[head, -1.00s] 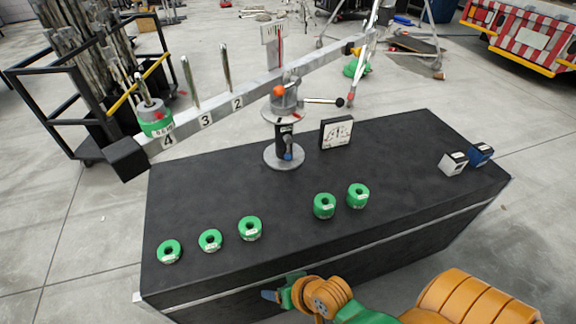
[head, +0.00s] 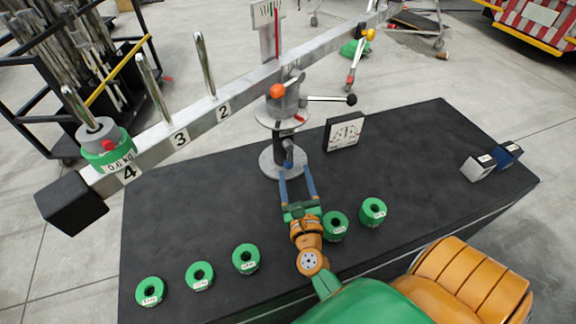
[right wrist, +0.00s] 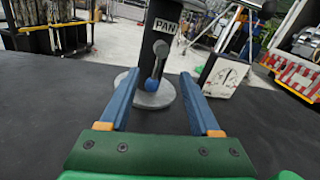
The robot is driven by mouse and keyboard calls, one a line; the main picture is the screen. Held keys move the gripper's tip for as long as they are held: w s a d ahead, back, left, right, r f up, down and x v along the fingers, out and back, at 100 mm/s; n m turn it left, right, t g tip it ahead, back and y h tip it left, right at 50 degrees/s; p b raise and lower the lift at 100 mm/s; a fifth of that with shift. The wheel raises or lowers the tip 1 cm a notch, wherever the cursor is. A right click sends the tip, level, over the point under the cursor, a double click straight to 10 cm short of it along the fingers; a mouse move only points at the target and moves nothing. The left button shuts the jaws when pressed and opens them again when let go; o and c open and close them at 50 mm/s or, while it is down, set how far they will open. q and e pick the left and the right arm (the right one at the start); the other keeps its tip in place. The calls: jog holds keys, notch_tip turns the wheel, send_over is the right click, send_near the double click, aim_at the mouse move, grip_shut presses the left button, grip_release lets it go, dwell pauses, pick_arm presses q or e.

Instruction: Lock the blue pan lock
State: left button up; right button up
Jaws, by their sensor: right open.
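The blue pan lock is a small lever with a blue ball knob (right wrist: 151,84), hanging down on the dark column under a "PAN" label (right wrist: 165,26) in the right wrist view. In the head view the lock (head: 288,152) shows low on the column of the grey pan head (head: 284,98). My right gripper (head: 297,172) is open, its two blue fingers pointing at the column's round base (head: 268,163). In the right wrist view the knob is between and beyond the fingertips (right wrist: 159,76), apart from both. My left gripper is not in view.
A long beam (head: 195,124) with pegs and a green weight (head: 108,150) crosses above the column. A white gauge (head: 344,131) stands right of the base. Several green ring weights (head: 246,259) lie along the black table (head: 210,215), and two small boxes (head: 479,167) sit at right.

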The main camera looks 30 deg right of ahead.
jog(key=b, duration=0.4)
send_near(289, 168)
jog(key=shift+w+d+f, duration=0.15)
jog(key=shift+w+d, duration=0.1)
jog(key=shift+w, duration=0.2)
jog(key=shift+w+d+f, duration=0.1)
jog(key=shift+w+d, duration=0.15)
jog(key=shift+w, duration=0.25)
jog(key=shift+w+d+r, duration=0.3)
jog(key=shift+w+r, duration=0.15)
jog(key=shift+w, duration=0.25)
jog(key=x, duration=0.4)
jog(key=shift+w+d+f, duration=0.1)
jog(key=shift+w+f, duration=0.1)
jog(key=shift+f, duration=0.1)
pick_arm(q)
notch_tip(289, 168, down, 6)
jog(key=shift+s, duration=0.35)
pick_arm(e)
jog(key=shift+w+d+r, duration=0.15)
jog(key=shift+w+d, duration=0.05)
jog(key=shift+w, duration=0.25)
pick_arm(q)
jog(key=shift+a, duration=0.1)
pick_arm(e)
grip_shut()
